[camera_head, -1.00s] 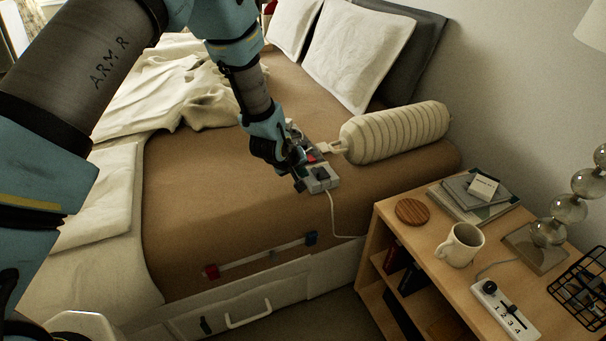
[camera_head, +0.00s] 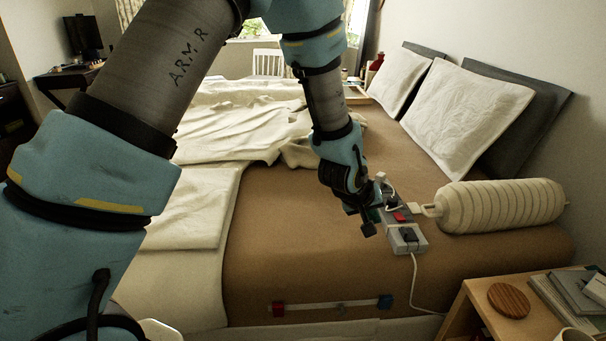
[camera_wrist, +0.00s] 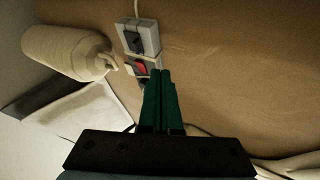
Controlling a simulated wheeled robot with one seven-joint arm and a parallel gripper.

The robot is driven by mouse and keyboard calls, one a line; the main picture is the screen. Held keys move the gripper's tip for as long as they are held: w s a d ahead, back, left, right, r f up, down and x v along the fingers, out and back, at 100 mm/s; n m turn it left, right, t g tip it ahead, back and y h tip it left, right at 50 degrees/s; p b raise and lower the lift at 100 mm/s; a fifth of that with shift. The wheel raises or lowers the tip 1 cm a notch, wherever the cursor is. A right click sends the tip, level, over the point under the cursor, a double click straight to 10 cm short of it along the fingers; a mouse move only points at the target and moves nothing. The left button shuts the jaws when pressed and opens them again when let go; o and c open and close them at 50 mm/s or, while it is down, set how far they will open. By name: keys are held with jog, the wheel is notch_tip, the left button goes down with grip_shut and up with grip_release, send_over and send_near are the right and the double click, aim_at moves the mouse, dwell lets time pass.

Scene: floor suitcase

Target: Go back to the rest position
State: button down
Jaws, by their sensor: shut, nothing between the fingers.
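My gripper (camera_head: 368,219) hangs over the brown bed near its front right part, beside a grey power strip. In the wrist view my gripper (camera_wrist: 161,75) has its two green fingers together with nothing between them. The power strip (camera_head: 407,240) lies on the bed with a red switch (camera_head: 399,217) and a dark plug in it. The strip also shows in the wrist view (camera_wrist: 150,37), just beyond the fingertips. I cannot tell whether the fingers touch it. Part of the strip's far end is hidden behind my gripper.
A ribbed cream bolster (camera_head: 500,206) lies right of the strip. White pillows (camera_head: 465,110) stand at the wall. A rail with red and blue ends (camera_head: 332,305) is on the bed's front side. A wooden nightstand (camera_head: 468,308) with a round coaster (camera_head: 508,300) is at lower right.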

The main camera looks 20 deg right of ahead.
jog(key=w+a+r+n+y+p, duration=0.1)
jog(key=w+a+r, duration=0.3)
jog(key=a, duration=0.4)
jog(key=w+a+r+t+y+p, duration=0.1)
jog(key=w+a+r+y+p, duration=0.15)
jog(key=w+a, duration=0.45)
jog(key=w+a+r+n+y, duration=0.15)
jog(key=a+r, duration=0.25)
jog(key=a, duration=0.6)
jog(key=s+a+r+n+y+p, duration=0.1)
jog(key=a+r, duration=0.3)
jog(key=a, duration=0.7)
jog(key=s+a+r+n+g+p, duration=0.1)
jog(key=s+a+r, duration=0.3)
jog(key=a, duration=0.7)
jog(key=shift+s+a+g+y+p, duration=0.3)
jog(key=shift+y+p, duration=0.1)
jog(key=shift+p, duration=0.35)
